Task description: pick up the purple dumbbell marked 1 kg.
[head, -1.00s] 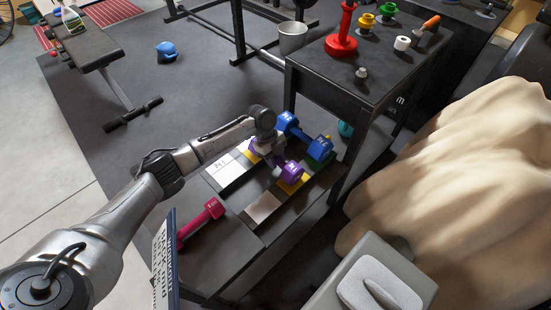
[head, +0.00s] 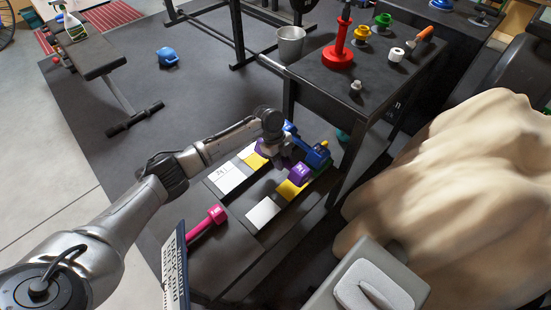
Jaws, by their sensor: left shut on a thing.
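The purple dumbbell (head: 299,173) is in the low rack right of centre in the head view. Its near end shows with a small pale mark that is too small to read. Its handle and far end are mostly hidden by my left gripper (head: 284,154). That gripper reaches down from the left and is shut on the purple dumbbell, just above the yellow strip. My right gripper is not in view.
A blue dumbbell (head: 318,155) lies close to the right of the purple one. A magenta dumbbell (head: 206,222) lies front left on the rack. A dark table (head: 372,85) with a red stand (head: 339,57) rises to the right. A beige draped shape (head: 450,180) fills the right side.

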